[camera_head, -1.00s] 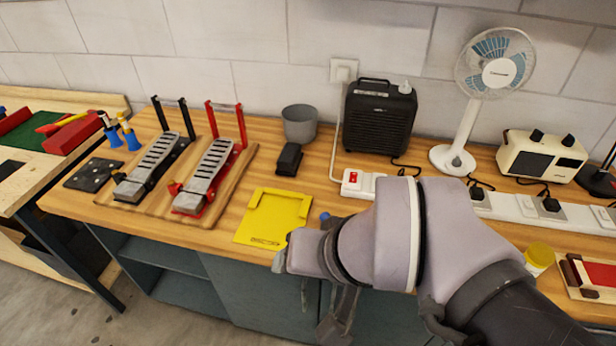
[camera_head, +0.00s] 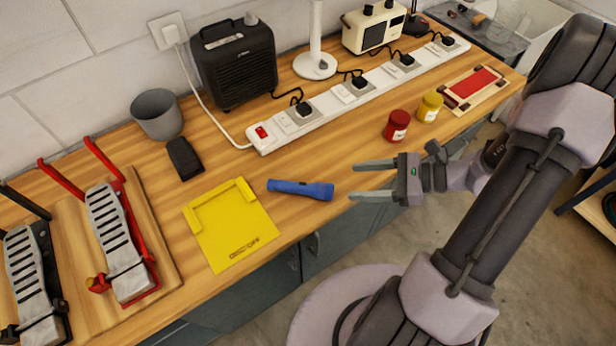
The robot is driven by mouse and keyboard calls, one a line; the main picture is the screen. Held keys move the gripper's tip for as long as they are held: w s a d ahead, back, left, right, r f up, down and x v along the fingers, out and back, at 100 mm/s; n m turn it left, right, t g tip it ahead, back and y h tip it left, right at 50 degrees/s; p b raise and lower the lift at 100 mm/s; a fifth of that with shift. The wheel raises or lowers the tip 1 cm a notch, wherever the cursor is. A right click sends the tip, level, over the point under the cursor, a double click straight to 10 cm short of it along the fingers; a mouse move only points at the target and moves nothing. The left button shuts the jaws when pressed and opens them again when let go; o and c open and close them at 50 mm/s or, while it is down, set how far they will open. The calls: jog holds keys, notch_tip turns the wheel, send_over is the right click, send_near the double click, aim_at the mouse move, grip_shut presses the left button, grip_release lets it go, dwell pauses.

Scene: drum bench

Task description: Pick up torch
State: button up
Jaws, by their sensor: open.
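The torch (camera_head: 300,189) is blue and lies on its side on the wooden bench, near the front edge. Its wider head points right, toward my gripper. My gripper (camera_head: 352,181) is open and empty, just right of the torch. Its two grey fingers point left, with a gap between them and the torch's head. They appear not to touch the torch. No part of the torch is hidden.
A yellow tray (camera_head: 233,245) lies just left of the torch. A white power strip (camera_head: 330,108) runs behind it. Red (camera_head: 397,125) and yellow (camera_head: 430,106) jars stand behind my gripper. Pedals (camera_head: 118,240), a grey cup (camera_head: 158,115) and a black heater (camera_head: 236,65) stand farther left.

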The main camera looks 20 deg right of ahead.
jog(key=b, duration=0.2)
send_near(306, 186)
jog(key=x, duration=0.5)
jog(key=shift+w+d+f, duration=0.15)
jog(key=shift+d+f, duration=0.1)
jog(key=shift+d, duration=0.05)
jog(key=b+x, duration=0.1)
jog(key=x, duration=0.2)
jog(key=b+x, duration=0.1)
jog(key=x, duration=0.1)
jog(key=shift+s+a+f+b, duration=0.2)
jog(key=shift+s+a+b, duration=0.05)
jog(key=shift+b, duration=0.1)
jog(key=shift+w+a, duration=0.15)
jog(key=shift+a, duration=0.05)
jog(key=shift+d+r, duration=0.1)
grip_shut()
